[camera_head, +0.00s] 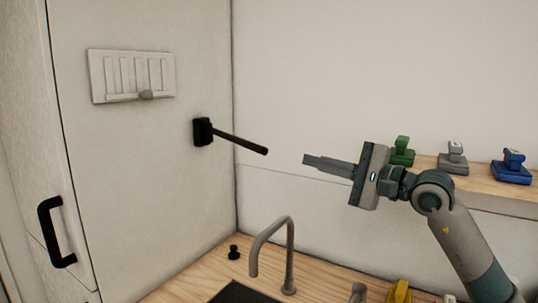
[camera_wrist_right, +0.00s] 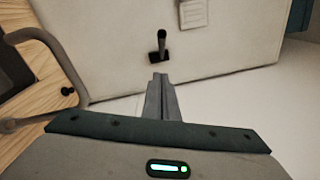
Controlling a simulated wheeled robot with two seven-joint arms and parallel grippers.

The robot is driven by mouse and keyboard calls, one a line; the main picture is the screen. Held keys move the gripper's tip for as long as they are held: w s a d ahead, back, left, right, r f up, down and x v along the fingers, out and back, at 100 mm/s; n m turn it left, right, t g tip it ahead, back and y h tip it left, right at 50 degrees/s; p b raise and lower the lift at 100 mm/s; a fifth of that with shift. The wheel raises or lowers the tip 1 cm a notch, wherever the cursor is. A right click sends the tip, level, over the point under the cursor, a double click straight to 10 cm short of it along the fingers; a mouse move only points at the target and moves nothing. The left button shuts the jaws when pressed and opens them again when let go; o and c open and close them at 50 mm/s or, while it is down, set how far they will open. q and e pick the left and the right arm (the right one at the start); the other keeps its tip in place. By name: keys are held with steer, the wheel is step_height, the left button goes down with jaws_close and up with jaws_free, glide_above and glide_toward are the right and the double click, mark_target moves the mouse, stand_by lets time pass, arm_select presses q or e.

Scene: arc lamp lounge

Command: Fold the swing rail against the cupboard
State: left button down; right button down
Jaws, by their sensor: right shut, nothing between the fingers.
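The swing rail (camera_head: 238,140) is a thin black bar on a black square mount, fixed to the side panel of the cupboard (camera_head: 140,200). It sticks out from the panel to the right and slightly down. In the right wrist view the rail (camera_wrist_right: 161,45) shows nearly end-on, ahead of the fingers. My right gripper (camera_head: 306,161) is shut and empty, a short gap to the right of the rail's free end and not touching it. Its closed fingers also show in the right wrist view (camera_wrist_right: 160,82). My left gripper is not in view.
A slotted grey panel (camera_head: 132,77) with a small knob is on the cupboard above the rail. Below are a curved tap (camera_head: 288,240) and a dark sink (camera_head: 240,294). A shelf (camera_head: 470,182) at right holds green, grey and blue objects. The wall space around the rail is clear.

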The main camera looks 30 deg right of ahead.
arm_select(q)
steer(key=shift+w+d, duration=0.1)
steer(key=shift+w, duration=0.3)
arm_select(e)
steer(key=shift+s+d+r+n+t+h, duration=0.1)
steer(key=shift+d+r+n+t+h, duration=0.2)
steer(key=shift+d+n+h, duration=0.4)
steer(key=shift+d, duration=0.1)
